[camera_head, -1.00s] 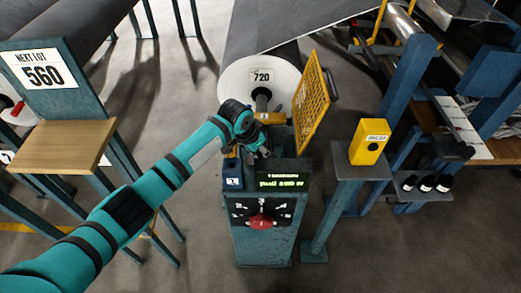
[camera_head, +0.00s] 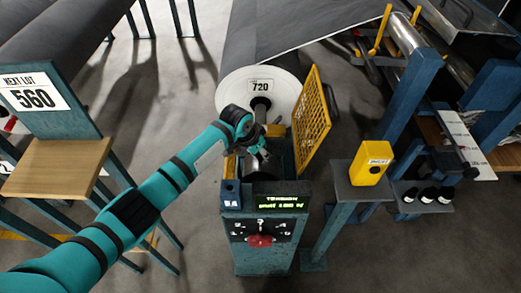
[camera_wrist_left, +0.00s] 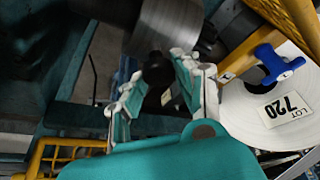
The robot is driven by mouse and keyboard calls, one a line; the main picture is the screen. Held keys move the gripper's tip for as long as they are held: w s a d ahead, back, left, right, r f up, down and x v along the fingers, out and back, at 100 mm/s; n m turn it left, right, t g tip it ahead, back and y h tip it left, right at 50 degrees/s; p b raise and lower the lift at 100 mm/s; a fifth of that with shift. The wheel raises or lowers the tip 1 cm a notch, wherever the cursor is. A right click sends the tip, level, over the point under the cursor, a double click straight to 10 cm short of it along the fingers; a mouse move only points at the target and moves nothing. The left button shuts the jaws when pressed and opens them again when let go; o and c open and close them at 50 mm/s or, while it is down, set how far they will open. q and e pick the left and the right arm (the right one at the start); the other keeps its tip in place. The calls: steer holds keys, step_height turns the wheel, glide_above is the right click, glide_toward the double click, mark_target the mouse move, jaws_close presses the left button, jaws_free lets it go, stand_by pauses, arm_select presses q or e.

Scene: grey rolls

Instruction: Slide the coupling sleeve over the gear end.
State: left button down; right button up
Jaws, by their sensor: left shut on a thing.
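My left gripper (camera_wrist_left: 155,88) shows in the wrist view with its pale, jointed fingers on both sides of a black rounded knob (camera_wrist_left: 158,70), shut on it. A smooth grey metal cylinder (camera_wrist_left: 170,25), possibly the coupling sleeve, lies just beyond the knob. I cannot tell whether the knob belongs to it. In the head view the left gripper (camera_head: 262,155) is small, over the bay between the white roll (camera_head: 238,92) and the console. My right gripper is not in view.
The console (camera_head: 262,218) with a red knob stands in front of the bay. An open yellow mesh guard (camera_head: 312,120) is at its right. A yellow box (camera_head: 372,163) stands on a post farther right. A blue handle (camera_wrist_left: 278,64) lies near the roll.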

arm_select(q)
steer(key=c, duration=1)
jaws_free()
steer(key=shift+w+a+r, duration=0.25)
steer(key=shift+a+r, duration=0.05)
steer(key=shift+o, duration=0.2)
steer(key=shift+s, duration=0.2)
steer(key=v, duration=1.2)
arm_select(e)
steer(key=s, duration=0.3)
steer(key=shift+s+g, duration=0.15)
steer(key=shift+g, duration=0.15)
